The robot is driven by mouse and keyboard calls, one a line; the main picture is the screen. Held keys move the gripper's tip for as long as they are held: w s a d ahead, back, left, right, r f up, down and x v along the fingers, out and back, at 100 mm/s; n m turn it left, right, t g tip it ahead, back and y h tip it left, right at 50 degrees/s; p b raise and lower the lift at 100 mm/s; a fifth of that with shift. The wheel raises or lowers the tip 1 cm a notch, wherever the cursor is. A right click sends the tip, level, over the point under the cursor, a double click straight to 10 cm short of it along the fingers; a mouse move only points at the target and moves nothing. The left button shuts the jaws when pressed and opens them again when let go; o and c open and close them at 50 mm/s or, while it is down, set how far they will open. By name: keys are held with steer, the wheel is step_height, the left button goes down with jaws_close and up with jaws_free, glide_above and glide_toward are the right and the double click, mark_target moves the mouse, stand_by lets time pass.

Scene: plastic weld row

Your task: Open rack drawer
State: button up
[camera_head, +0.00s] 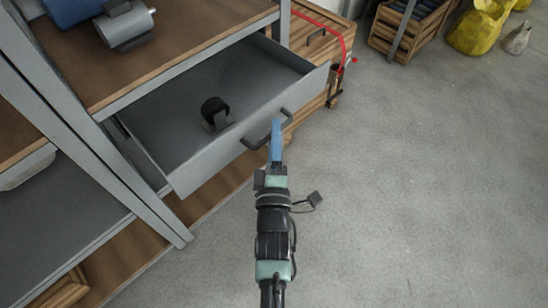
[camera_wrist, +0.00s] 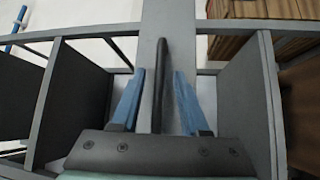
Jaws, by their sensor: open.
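The grey rack drawer (camera_head: 205,167) stands pulled out from under the brown shelf, with its inside in view. A black, rounded object (camera_head: 214,112) lies in it. The dark bar handle (camera_head: 255,143) is on the drawer's front panel. My gripper (camera_head: 277,125), with blue fingers, is at the handle's right part. In the wrist view the handle (camera_wrist: 160,85) runs between the two blue fingers of my gripper (camera_wrist: 158,78). The fingers are apart, with a gap on both sides of the handle. The fingers hide part of the handle in the head view.
A grey cylindrical part (camera_head: 125,27) lies on the shelf top (camera_head: 170,55). A wooden cabinet (camera_head: 312,40) with a red cable stands behind the drawer. A wooden crate (camera_head: 405,35) and yellow bags (camera_head: 480,28) are at the back. The concrete floor (camera_head: 430,190) on the right is clear.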

steer(key=s+f+p, duration=0.1)
steer(key=s, duration=1.1)
steer(key=shift+f, duration=0.3)
steer(key=shift+a, duration=0.1)
steer(key=w+d+r+m+t, duration=0.1)
steer(key=w+r+m, duration=0.2)
steer(key=r, duration=0.7)
steer(key=w+r+m+t, duration=0.2)
steer(key=w+r, duration=0.2)
steer(key=r, duration=0.6)
steer(key=w+d+r+m+t, duration=0.1)
steer(key=w+r+m, duration=0.2)
steer(key=r, duration=0.7)
steer(key=s+a+r+m+t, duration=0.15)
steer(key=s+r+m, duration=0.35)
steer(key=r, duration=0.9)
steer(key=s+r+m+t, duration=0.25)
steer(key=s+r, duration=0.45)
steer(key=r, duration=0.6)
step_height(320, 180, up, 21)
steer(key=p, duration=2.1)
step_height(320, 180, down, 70)
steer(key=a+b, duration=0.2)
steer(key=b, duration=6.8)
steer(key=shift+w+a, duration=0.15)
